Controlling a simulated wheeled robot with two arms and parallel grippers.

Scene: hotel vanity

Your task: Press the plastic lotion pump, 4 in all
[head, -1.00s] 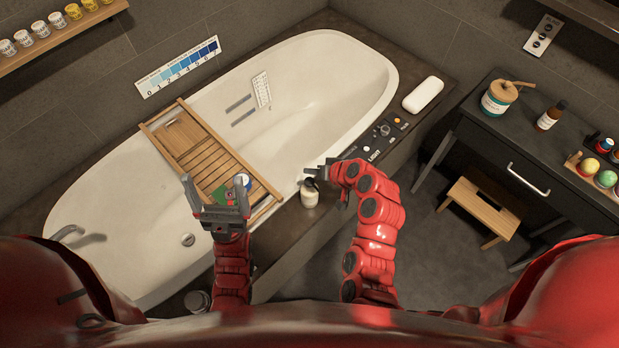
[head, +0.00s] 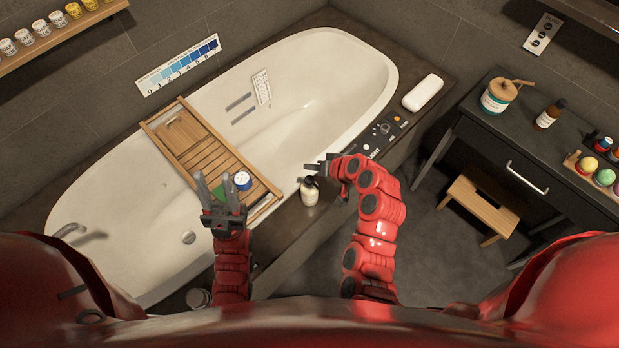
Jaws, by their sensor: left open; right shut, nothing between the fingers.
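The lotion pump bottle (head: 309,194), cream with a dark pump top, stands upright on the dark tub ledge at the middle of the head view. My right gripper (head: 325,166) is shut and empty. It is just above and behind the bottle in the picture, and I cannot tell whether it touches the pump head. My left gripper (head: 212,182) is open and empty, pointing up over the near end of the wooden bath tray, left of the bottle.
The wooden bath tray (head: 184,150) spans the white bathtub (head: 330,62). A blue-and-white round container (head: 243,181) and a green item sit at its near end. A control panel (head: 383,128) and white pillow (head: 423,92) lie farther along the ledge. A dark vanity and wooden stool (head: 484,208) stand right.

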